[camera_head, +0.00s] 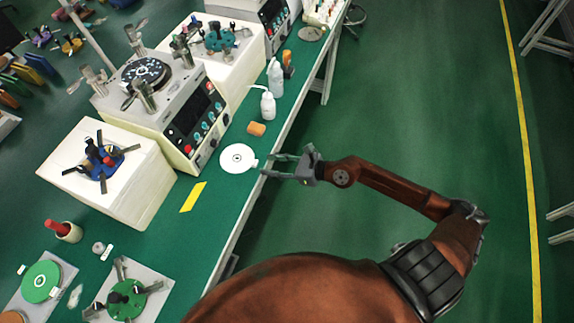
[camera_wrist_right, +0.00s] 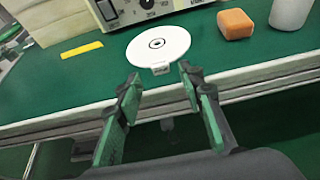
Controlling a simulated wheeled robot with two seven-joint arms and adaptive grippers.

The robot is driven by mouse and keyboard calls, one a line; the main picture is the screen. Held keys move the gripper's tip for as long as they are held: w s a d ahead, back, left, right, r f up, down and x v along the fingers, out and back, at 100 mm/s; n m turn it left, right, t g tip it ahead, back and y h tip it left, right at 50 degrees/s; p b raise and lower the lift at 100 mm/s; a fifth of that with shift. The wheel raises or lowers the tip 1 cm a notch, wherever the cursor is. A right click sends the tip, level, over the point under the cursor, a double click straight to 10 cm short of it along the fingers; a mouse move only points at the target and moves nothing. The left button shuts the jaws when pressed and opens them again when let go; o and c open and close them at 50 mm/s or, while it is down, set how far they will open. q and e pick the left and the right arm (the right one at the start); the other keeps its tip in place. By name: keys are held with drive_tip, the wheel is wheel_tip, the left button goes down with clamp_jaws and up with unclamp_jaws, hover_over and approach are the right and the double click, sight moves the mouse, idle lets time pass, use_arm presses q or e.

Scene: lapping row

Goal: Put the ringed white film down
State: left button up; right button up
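The ringed white film (camera_head: 232,154) is a flat white disc with a small dark ring at its centre. It lies on the green bench top near the front edge. In the right wrist view the film (camera_wrist_right: 158,43) shows whole, with a small pale tab (camera_wrist_right: 161,69) on its near rim. My right gripper (camera_head: 268,165) is just to the right of the film, at the bench edge. In the wrist view its fingers (camera_wrist_right: 159,72) are spread, with the tab near the gap between the tips and nothing visibly clamped. My left gripper is not in view.
An orange block (camera_head: 256,129) and white bottles (camera_head: 268,105) stand beyond the film. A lapping machine (camera_head: 165,105) and a white box (camera_head: 110,175) stand to the left. A yellow strip (camera_head: 193,197) lies nearer. Bare green bench (camera_head: 215,215) surrounds the film's near side.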

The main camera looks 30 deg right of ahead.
drive_tip(key=v, duration=0.8)
